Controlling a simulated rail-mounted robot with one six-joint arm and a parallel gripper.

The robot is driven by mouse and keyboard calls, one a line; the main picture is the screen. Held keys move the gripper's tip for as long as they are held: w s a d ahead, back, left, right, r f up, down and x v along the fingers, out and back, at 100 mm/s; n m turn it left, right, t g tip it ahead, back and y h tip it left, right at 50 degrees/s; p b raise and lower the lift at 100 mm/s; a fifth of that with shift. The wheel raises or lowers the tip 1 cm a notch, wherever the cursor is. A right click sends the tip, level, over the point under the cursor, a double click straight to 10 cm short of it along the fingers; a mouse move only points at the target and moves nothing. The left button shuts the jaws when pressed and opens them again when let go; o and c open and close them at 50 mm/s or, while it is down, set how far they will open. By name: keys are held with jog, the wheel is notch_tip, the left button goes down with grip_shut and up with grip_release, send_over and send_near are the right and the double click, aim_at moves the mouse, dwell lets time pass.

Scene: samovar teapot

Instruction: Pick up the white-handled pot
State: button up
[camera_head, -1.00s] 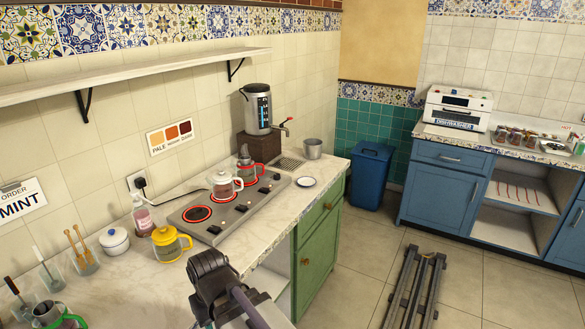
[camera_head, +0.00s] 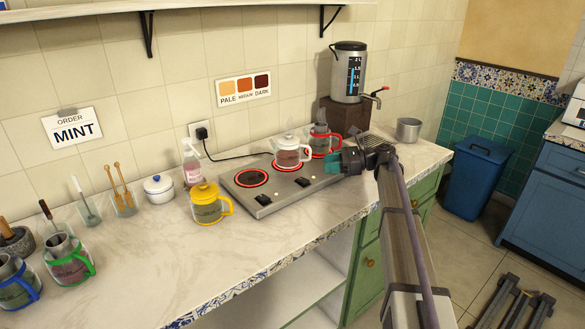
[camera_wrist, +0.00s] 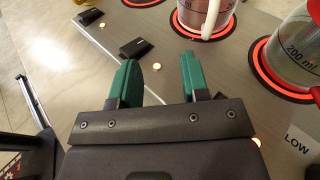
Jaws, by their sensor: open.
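The white-handled pot (camera_head: 287,158) is a clear glass pot with reddish-brown liquid and a white lid. It stands upright on the middle burner of the hob (camera_head: 262,202), its white handle toward the right. My gripper (camera_head: 329,175) is just right of this pot, low over the hob, with its teal fingers apart and nothing between them. In the wrist view, the pot (camera_wrist: 190,14) is cut off at the top edge. Its white handle (camera_wrist: 215,18) hangs ahead of my gripper (camera_wrist: 160,72), nearer the right finger, with a gap between.
A red-handled pot (camera_head: 320,136) stands close behind on the far burner, below the urn (camera_head: 348,75). A yellow pot (camera_head: 207,207) stands left of the hob. The near burner (camera_head: 251,178) is empty and glows red. The front counter is clear.

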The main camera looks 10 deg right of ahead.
aim_at(309, 148)
jog(key=w+d+m+y, duration=0.1)
jog(key=w+d, duration=0.1)
jog(key=w+d+r+m+t+y, duration=0.1)
jog(key=w+d, duration=0.1)
jog(key=shift+w+d+r+m+b, duration=0.15)
jog(key=shift+w+d+m+b, duration=0.15)
jog(key=shift+r, duration=0.2)
jog(key=x, duration=0.5)
jog(key=shift+a, duration=0.4)
jog(key=x, duration=0.5)
jog(key=shift+w+r, duration=0.1)
jog(key=shift+w, duration=0.05)
grip_shut()
